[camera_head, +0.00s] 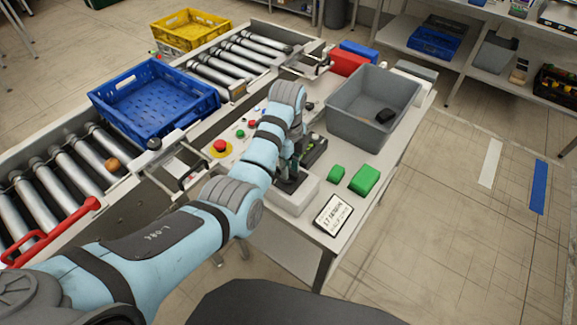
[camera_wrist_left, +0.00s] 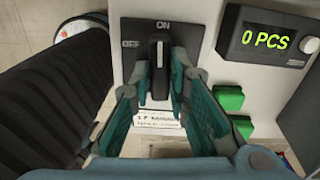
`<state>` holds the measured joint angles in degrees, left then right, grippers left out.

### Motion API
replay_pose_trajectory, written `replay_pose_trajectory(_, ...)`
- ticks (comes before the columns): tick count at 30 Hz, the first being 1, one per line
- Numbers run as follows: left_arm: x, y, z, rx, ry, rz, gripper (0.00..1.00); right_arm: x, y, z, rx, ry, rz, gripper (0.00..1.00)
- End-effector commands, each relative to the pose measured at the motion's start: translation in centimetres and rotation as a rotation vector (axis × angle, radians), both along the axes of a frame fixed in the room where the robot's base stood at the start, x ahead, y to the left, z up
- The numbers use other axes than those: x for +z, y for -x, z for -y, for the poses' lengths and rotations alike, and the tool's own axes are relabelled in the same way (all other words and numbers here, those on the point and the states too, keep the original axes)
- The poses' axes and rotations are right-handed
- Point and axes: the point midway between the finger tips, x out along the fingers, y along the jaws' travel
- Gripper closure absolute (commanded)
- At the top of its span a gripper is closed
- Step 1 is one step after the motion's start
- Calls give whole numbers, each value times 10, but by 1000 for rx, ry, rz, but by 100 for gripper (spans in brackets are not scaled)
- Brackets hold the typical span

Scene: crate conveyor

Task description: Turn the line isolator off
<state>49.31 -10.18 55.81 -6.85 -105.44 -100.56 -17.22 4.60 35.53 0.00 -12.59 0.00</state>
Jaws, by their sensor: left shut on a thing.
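The line isolator is a grey box on the bench, and its edge shows below my gripper in the head view (camera_head: 298,203). In the left wrist view its dark rotary handle (camera_wrist_left: 158,50) stands upright in the picture, with its top end at the ON mark on the plate (camera_wrist_left: 192,38). My left gripper (camera_wrist_left: 160,72) has its teal fingers on either side of the handle and is shut on it. In the head view my left gripper (camera_head: 288,172) hides most of the isolator's face. My right gripper is not in view.
A counter display (camera_wrist_left: 266,42) reads 0 PCS. Green blocks (camera_head: 364,179), a printed card (camera_head: 333,214) and a grey bin (camera_head: 352,122) share the bench. A red emergency button (camera_head: 220,147) sits left of my arm. A blue crate (camera_head: 122,127) rests on the conveyor.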

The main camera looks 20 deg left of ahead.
Motion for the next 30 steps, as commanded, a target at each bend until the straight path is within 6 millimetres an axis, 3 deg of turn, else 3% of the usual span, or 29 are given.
replay_pose_trajectory(30,-1,1,-1,905,-2,-1,100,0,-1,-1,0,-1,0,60)
